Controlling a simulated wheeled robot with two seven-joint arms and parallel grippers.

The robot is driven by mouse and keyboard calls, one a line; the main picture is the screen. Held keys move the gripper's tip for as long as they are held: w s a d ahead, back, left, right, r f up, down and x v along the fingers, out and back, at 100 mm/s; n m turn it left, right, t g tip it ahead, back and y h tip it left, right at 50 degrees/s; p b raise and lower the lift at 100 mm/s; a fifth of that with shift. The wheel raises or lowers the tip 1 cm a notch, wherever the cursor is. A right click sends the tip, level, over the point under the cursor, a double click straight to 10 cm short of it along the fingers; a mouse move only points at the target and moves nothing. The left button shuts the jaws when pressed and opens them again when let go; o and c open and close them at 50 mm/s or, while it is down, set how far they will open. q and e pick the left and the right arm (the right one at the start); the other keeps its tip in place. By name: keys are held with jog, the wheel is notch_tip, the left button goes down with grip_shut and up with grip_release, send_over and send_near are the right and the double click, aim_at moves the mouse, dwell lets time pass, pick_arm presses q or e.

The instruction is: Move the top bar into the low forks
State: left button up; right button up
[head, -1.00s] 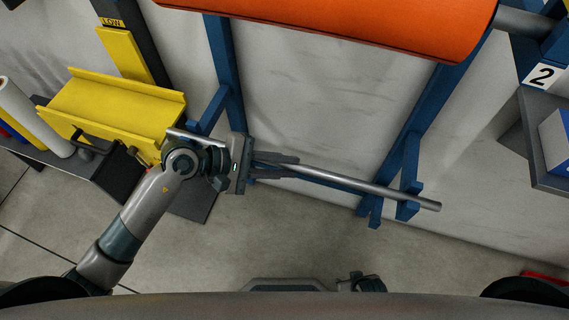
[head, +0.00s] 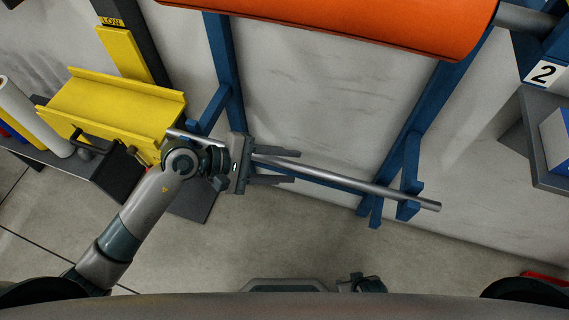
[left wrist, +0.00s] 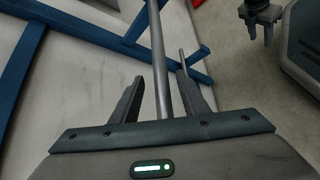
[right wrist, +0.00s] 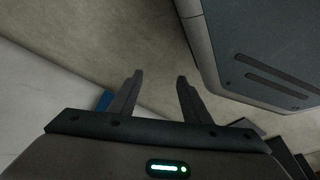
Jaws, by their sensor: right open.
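The bar (head: 345,182) is a long grey metal rod lying across the blue frame. Its right part rests at the right blue fork (head: 411,187), with its end sticking out beyond. Its left part passes by the left blue fork (head: 203,124), where my arm hides much of it. My left gripper (head: 297,167) is open, its fingers on either side of the bar. The left wrist view shows the bar (left wrist: 157,50) between the spread fingers (left wrist: 160,76), with gaps visible. My right gripper (right wrist: 160,76) is open and empty in the right wrist view.
A large orange roll (head: 340,22) hangs above the bar. A yellow trough (head: 115,105) and a post marked LOW stand at left, near my left arm. Floor below the bar is clear.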

pick_arm(q)
jog(key=shift+f, duration=0.1)
pick_arm(e)
jog(key=shift+d, duration=0.1)
pick_arm(q)
jog(key=shift+a, duration=0.3)
jog(key=shift+b+v, duration=0.35)
jog(key=shift+v, duration=0.9)
jog(key=b+v, duration=0.2)
jog(key=v, duration=1.2)
jog(key=shift+r+b, duration=0.3)
jog(key=shift+b, duration=0.1)
pick_arm(e)
notch_tip(320, 180, up, 8)
jog(key=w, duration=0.2)
jog(key=shift+a, duration=0.25)
pick_arm(q)
jog(key=shift+s+a, duration=0.1)
jog(key=shift+s, duration=0.05)
pick_arm(e)
jog(key=shift+f, duration=0.15)
